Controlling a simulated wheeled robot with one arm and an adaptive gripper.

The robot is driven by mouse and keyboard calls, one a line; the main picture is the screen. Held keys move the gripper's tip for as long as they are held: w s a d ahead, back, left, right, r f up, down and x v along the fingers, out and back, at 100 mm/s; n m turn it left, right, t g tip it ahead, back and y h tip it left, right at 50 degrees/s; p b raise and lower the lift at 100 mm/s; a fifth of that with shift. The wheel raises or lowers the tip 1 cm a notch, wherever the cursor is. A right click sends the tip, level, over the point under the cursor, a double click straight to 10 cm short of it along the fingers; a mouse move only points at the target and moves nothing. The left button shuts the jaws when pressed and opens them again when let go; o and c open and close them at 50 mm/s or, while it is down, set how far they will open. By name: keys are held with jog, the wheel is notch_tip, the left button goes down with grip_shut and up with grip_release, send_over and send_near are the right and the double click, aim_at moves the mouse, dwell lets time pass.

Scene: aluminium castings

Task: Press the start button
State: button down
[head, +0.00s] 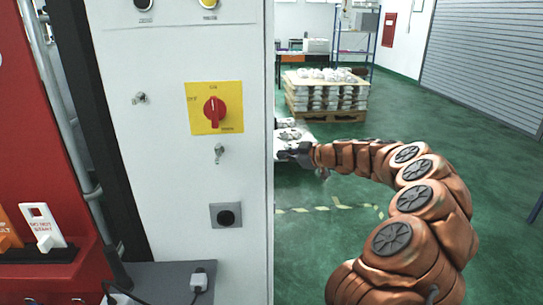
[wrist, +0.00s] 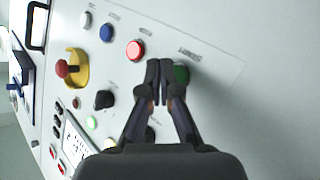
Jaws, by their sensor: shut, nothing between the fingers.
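In the wrist view a pale control panel (wrist: 225,100) carries a slanted row of round buttons. A green button (wrist: 182,74) is at the right end of the row, partly hidden behind my right fingertip; its label is too blurred to read. My gripper (wrist: 159,80) is shut and empty, its fingertips just left of the green button's centre in the picture. I cannot tell whether they touch the panel. In the head view my gripper (head: 292,153) is beside the cabinet's right edge, and the button panel is not visible there.
A red button (wrist: 135,50), a blue button (wrist: 106,33) and a white button (wrist: 86,19) continue the row. A red mushroom knob (wrist: 68,69) on yellow and a black selector (wrist: 104,99) sit lower. A cabinet (head: 165,180) stands left; a loaded pallet (head: 326,112) stands behind.

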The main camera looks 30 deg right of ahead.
jog(key=shift+w+a+f+b, duration=0.1)
jog(key=shift+a+b, duration=0.1)
jog(key=shift+b, duration=0.45)
jog(key=shift+w+a+b, duration=0.1)
jog(key=shift+a+b, duration=0.05)
jog(key=shift+b, duration=0.3)
jog(key=shift+w+a+b, duration=0.15)
jog(key=shift+a+b, duration=0.3)
jog(key=shift+b, duration=0.4)
dwell(1.0)
jog(key=shift+d, duration=0.1)
jog(key=shift+s+d+b, duration=0.35)
jog(key=shift+d+b, duration=0.3)
jog(key=shift+b, duration=0.3)
jog(key=shift+d, duration=0.15)
jog(key=d+b, duration=0.1)
jog(key=s+d+b, duration=0.1)
jog(key=d, duration=0.1)
jog(key=s+d+b, duration=0.1)
jog(key=shift+d, duration=0.2)
